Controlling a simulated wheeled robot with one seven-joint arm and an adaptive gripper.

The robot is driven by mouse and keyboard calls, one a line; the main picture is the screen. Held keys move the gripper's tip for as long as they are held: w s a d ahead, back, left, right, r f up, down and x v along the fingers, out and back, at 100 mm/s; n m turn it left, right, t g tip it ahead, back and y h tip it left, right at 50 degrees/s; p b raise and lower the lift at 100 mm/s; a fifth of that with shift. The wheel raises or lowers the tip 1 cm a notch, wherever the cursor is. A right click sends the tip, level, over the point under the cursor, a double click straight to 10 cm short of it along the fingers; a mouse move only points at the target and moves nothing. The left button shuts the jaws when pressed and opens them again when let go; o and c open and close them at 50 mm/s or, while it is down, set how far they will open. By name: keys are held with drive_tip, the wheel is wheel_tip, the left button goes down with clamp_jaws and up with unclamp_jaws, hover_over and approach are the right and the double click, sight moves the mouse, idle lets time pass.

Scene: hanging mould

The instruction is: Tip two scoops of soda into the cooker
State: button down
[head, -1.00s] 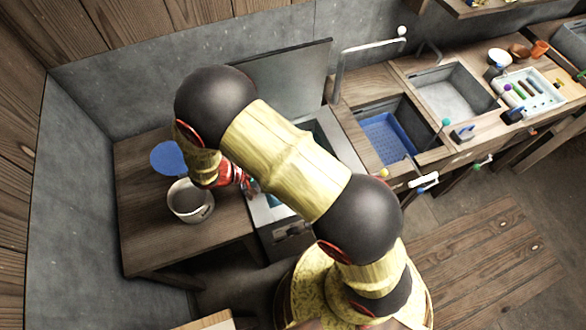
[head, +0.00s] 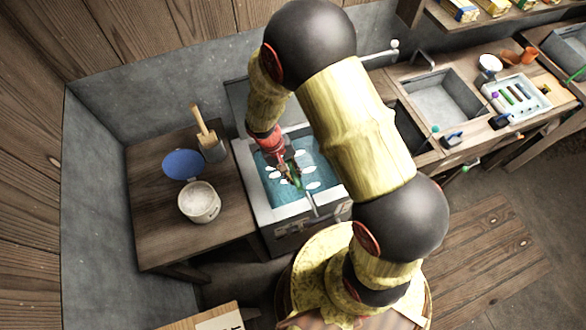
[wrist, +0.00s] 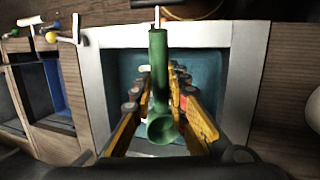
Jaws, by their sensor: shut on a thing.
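My gripper (head: 286,172) is over the open cooker (head: 246,172). Its yellow fingers (wrist: 160,112) are shut on a green scoop (wrist: 158,70), which also shows in the head view (head: 295,182). A round hollow end of the scoop faces the wrist camera; I cannot tell whether it holds soda. The cooker holds blue-green liquid (head: 318,174) with several white patches on it. The soda tub (head: 200,214), white and open with pale powder inside, stands on the wooden table left of the cooker.
A blue round lid (head: 183,164) lies behind the tub. A grey holder (head: 213,150) with a wooden-handled tool stands near it. A thin pale rod (head: 311,205) shows at the cooker's front. The sink (head: 440,100) and a tray (head: 518,97) are to the right.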

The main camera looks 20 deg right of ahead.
drive_tip(key=shift+d+r+y+p, duration=0.1)
drive_tip(key=shift+r+y+p, duration=0.1)
drive_tip(key=shift+y+p, duration=0.85)
drive_tip(key=shift+r+y+p, duration=0.15)
drive_tip(key=shift+y+p, duration=0.6)
drive_tip(key=shift+p, duration=0.45)
drive_tip(key=shift+f+b, duration=0.2)
drive_tip(key=shift+b, duration=0.25)
drive_tip(key=shift+r+y, duration=0.15)
drive_tip(key=shift+y, duration=0.55)
